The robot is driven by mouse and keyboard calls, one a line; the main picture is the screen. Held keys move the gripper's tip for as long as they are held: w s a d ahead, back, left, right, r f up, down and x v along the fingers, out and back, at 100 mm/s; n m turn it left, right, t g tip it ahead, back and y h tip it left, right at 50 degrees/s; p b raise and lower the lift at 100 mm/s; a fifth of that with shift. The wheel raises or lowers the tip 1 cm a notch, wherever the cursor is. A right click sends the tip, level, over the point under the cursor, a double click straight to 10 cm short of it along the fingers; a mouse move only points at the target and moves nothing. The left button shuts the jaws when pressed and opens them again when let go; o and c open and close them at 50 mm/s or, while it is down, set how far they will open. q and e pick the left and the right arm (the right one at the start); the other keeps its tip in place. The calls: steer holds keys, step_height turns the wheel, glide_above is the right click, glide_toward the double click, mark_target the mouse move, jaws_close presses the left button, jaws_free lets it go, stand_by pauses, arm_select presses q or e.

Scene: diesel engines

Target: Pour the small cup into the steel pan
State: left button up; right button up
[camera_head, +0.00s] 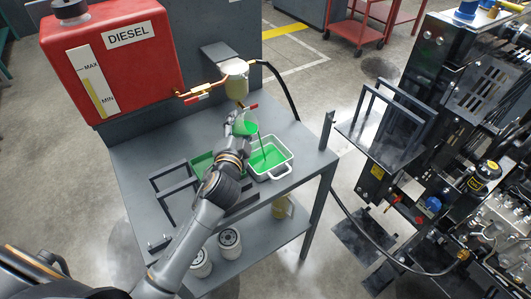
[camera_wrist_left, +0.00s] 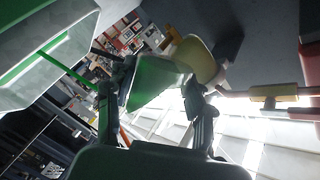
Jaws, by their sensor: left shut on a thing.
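My left gripper (camera_head: 238,124) is shut on the small cup (camera_head: 246,128) above the grey bench. The cup is tilted toward the right and shows green inside. A thin green stream runs from it down into the steel pan (camera_head: 287,166). The pan is rectangular, with handles, and has bright green liquid in it. In the left wrist view the cup (camera_wrist_left: 157,78) sits between the two fingers (camera_wrist_left: 153,112). The pan (camera_wrist_left: 28,82) fills the upper left there, with the green stream between it and the cup. My right gripper is not in view.
A red diesel tank (camera_head: 110,55) stands at the back left. A fuel filter with a yellowish bowl (camera_head: 235,84) hangs close behind the cup. A dark frame (camera_head: 172,190) lies left of the pan. White canisters (camera_head: 229,240) stand on the lower shelf. An engine (camera_head: 470,120) is at the right.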

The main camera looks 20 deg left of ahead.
arm_select(q)
steer(key=shift+s+d, duration=0.1)
steer(key=shift+s, duration=0.05)
steer(key=shift+f+b, duration=0.1)
steer(key=shift+b, duration=0.2)
steer(key=shift+m, duration=0.4)
steer(key=shift+f+b, duration=0.15)
steer(key=shift+b, duration=0.15)
steer(key=shift+f+m, duration=0.15)
steer(key=shift+m, duration=0.25)
steer(key=shift+d+f+m+b, duration=0.1)
steer(key=shift+f+m+b, duration=0.15)
steer(key=shift+m+b, duration=0.35)
steer(key=shift+d+f, duration=0.1)
steer(key=shift+d, duration=0.15)
stand_by(0.4)
steer(key=shift+d+f+m+t+y+b, duration=0.3)
steer(key=shift+d+m+y+b, duration=0.2)
steer(key=shift+m, duration=0.2)
steer(key=shift+d+r+m+p, duration=0.2)
steer(key=shift+r+m+p, duration=0.15)
steer(key=shift+m, duration=0.55)
stand_by(0.8)
